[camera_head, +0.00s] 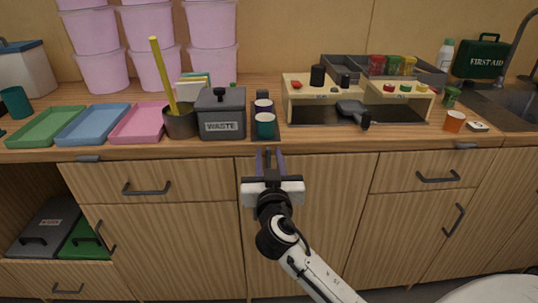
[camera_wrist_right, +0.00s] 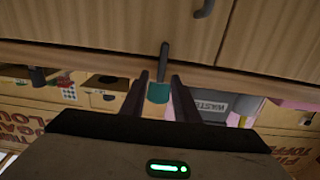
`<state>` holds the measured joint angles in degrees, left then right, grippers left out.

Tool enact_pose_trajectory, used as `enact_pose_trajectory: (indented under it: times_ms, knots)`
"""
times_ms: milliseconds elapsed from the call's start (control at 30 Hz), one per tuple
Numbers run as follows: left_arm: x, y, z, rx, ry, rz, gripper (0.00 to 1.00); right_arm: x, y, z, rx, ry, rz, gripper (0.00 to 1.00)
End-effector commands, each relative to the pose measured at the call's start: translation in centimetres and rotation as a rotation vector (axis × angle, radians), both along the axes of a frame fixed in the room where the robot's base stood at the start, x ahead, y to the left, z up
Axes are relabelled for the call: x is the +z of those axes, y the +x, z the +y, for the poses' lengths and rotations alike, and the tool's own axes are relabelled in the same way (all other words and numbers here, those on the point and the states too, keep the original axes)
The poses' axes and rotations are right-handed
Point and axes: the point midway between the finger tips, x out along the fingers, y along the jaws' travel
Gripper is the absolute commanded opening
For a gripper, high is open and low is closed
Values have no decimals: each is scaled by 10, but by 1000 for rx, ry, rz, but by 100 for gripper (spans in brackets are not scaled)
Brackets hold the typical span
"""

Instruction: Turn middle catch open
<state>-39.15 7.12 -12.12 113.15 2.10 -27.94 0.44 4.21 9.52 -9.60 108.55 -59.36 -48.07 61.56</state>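The middle catch (camera_wrist_right: 164,62) is a slim dark bar at the front edge of the worktop. In the right wrist view it stands upright in the picture, crossing the line between worktop edge and cabinet front. My right gripper (camera_wrist_right: 161,78) is open, with one finger on each side of the catch's lower end and visible gaps to it. In the head view my right gripper (camera_head: 270,153) is just in front of the worktop's middle, and its fingers largely hide the catch. My left gripper is not in view.
Similar dark catches lie level at the left (camera_head: 89,158) and right (camera_head: 466,145) of the worktop edge. Below are wooden cabinet fronts with dark handles.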

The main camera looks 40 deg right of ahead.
Motion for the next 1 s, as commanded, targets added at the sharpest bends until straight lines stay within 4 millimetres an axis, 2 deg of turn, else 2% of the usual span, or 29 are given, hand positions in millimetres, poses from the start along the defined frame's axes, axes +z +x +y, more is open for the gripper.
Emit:
enact_pose_trajectory:
  times_ms: [300,500,767,1000]
  knots:
    - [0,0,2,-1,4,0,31,-1,3,-2,0,1,2,28]
    - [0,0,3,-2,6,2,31,-1,3,-2,0,1,2,0]
    - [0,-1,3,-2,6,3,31,-1,3,-2,0,-9,8,0]
    - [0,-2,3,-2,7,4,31,-1,3,-2,-1,-84,54,0]
